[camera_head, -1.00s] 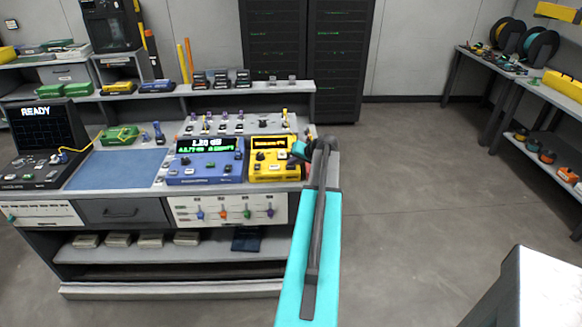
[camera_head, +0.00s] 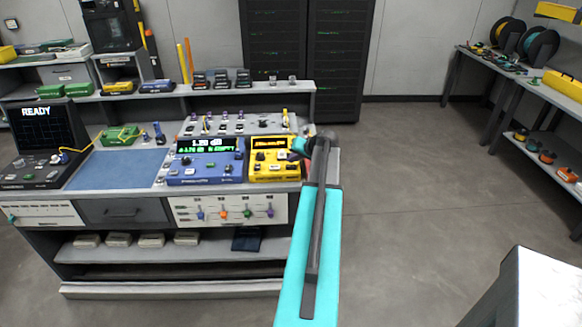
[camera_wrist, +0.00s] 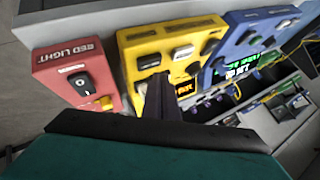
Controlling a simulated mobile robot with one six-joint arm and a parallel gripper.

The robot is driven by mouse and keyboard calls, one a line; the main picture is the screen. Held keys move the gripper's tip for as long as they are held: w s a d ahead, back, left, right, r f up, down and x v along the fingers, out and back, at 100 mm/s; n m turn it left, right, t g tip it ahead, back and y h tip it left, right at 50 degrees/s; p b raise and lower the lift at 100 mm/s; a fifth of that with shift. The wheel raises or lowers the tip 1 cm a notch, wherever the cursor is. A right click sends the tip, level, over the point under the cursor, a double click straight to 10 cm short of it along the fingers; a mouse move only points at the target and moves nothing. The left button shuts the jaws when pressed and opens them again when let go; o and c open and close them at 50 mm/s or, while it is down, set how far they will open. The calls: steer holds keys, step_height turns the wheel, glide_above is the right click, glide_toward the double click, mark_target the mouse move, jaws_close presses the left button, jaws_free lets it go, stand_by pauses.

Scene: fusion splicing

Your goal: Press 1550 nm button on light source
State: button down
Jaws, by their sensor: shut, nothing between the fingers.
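The yellow light source (camera_head: 273,158) stands on the bench at the right of the blue meter. In the wrist view the yellow unit (camera_wrist: 160,42) shows several dark and grey buttons, a knob and a small lit amber display. My gripper (camera_wrist: 160,90) is shut and empty. Its dark fingertips lie over the yellow face, close to a button beside the display. I cannot tell whether they touch it, and the button labels are too small to read. In the head view my gripper (camera_head: 300,148) is at the light source's right side, and its fingertips are hard to make out.
The blue meter (camera_head: 205,161) with a green display stands left of the light source. A red unit marked "RED LIGHT" (camera_wrist: 75,70) with a black switch sits beside it in the wrist view. A blue mat (camera_head: 118,169) lies on the bench further left.

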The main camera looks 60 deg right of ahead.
mark_target(293, 168)
steer(key=shift+r+p, duration=0.9)
steer(key=shift+r, duration=1.55)
steer(key=w+a+f+n+g+y, duration=0.15)
steer(key=w+a+f, duration=0.3)
steer(key=a, duration=0.45)
steer(key=w+a+f+n+y, duration=0.1)
steer(key=w+a+f+n, duration=0.15)
steer(key=w+a, duration=0.45)
steer(key=w+a+f+n+g+y, duration=0.1)
steer(key=w+a+f, duration=0.25)
steer(key=a, duration=0.85)
steer(key=s+a+f+n+g, duration=0.1)
steer(key=a+f+n+g, duration=0.3)
steer(key=a, duration=1.1)
steer(key=s+a+f+n+g, duration=0.1)
steer(key=a+f, duration=0.6)
steer(key=a, duration=0.9)
steer(key=s+a+f+n+g, duration=0.1)
steer(key=s+a+f+n, duration=0.2)
steer(key=s+a, duration=0.5)
steer(key=s+a+f+g+b, duration=0.2)
steer(key=s+f+g, duration=0.4)
steer(key=s+f, duration=1.4)
steer(key=s+b, duration=0.1)
steer(key=s, duration=0.2)
steer(key=shift+s, duration=0.35)
